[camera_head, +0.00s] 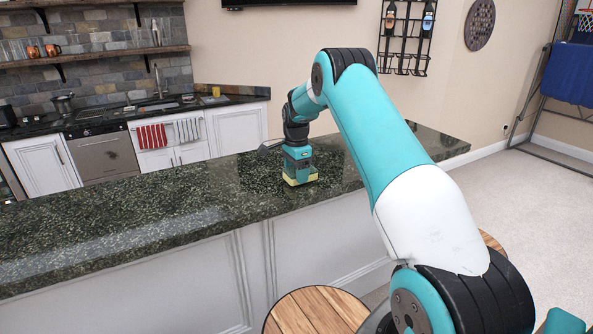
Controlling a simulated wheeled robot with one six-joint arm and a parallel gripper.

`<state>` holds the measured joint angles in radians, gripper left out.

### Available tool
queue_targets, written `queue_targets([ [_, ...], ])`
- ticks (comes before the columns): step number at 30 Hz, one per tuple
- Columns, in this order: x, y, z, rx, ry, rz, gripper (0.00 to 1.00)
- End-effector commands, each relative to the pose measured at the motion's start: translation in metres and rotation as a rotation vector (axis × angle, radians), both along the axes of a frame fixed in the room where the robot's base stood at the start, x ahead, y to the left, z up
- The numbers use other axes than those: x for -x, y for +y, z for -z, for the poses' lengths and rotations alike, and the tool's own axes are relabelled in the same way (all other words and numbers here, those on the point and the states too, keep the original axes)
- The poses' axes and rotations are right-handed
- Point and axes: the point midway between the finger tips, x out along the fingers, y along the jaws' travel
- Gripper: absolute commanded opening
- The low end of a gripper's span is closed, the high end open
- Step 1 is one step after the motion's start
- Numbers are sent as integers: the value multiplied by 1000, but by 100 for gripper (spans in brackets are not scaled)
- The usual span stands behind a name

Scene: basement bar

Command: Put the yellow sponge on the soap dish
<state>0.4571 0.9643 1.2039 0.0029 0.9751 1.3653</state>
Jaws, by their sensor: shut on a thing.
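My gripper (298,167) points down over the near dark granite counter, close to its front edge. It is shut on the yellow sponge (293,182), which shows as a thin yellow band below and around the fingertips. The sponge is at or just above the counter top; I cannot tell whether it touches. I cannot make out the soap dish in this view; it may be hidden behind my gripper or arm.
The granite counter (130,215) is clear to the left of my gripper. Wooden stool seats (315,312) stand in front of it. A back counter with a sink (155,104) holds a small yellow item (216,92).

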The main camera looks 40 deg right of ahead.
Motion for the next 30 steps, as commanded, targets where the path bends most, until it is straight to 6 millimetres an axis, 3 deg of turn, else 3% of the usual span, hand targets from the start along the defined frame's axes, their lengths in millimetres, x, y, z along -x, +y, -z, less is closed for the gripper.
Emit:
queue_targets([
  [14, 0, 0, 14, 0, -1, 0, 46],
  [15, 0, 0, 13, 1, -2, 0, 75],
  [18, 0, 0, 12, 0, -1, 0, 93],
  [30, -1, 0, 1, 2, -5, 0, 93],
])
